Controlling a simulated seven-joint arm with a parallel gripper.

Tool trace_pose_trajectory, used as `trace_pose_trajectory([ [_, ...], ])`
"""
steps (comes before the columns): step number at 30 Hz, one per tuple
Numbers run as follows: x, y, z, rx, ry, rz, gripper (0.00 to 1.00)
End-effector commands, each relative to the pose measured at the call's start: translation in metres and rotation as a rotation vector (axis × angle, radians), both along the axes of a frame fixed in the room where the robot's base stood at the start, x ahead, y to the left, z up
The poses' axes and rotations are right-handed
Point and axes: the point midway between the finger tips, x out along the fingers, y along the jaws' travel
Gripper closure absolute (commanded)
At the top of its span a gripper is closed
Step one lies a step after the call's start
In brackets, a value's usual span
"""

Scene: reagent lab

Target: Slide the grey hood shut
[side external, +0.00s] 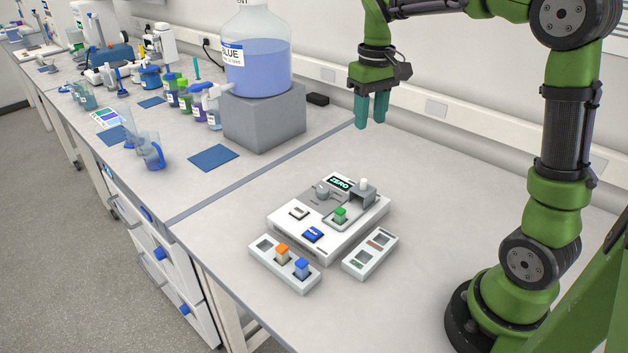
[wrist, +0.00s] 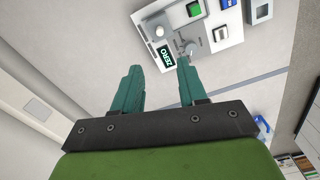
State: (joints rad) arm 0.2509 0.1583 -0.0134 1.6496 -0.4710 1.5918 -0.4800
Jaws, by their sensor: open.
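The grey hood (side external: 361,196) is on the back right of the white instrument (side external: 310,240), with a white knob on top. It stands back from the well holding a green-capped cuvette (side external: 340,214), which is uncovered. In the wrist view the hood (wrist: 154,27) shows at the top, beyond my fingertips, partly unclear. My gripper (side external: 371,122) is open and empty, pointing down, above and behind the instrument, apart from it. In the wrist view my gripper (wrist: 159,64) has its fingers spread, with the ZERO display (wrist: 165,57) seen between them.
A rack with orange- and blue-capped cuvettes (side external: 285,263) stands in front of the instrument. Another small white rack (side external: 370,254) is at its right. A grey block (side external: 264,117) bearing a large blue bottle (side external: 257,66) stands behind left.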

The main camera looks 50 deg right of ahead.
Motion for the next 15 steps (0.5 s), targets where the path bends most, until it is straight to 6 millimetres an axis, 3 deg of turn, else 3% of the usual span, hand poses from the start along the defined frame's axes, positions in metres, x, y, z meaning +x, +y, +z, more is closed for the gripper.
trace_pose_trajectory([
  [15,-0.001,0.000,-0.106,0.003,0.005,-0.004,0.58],
])
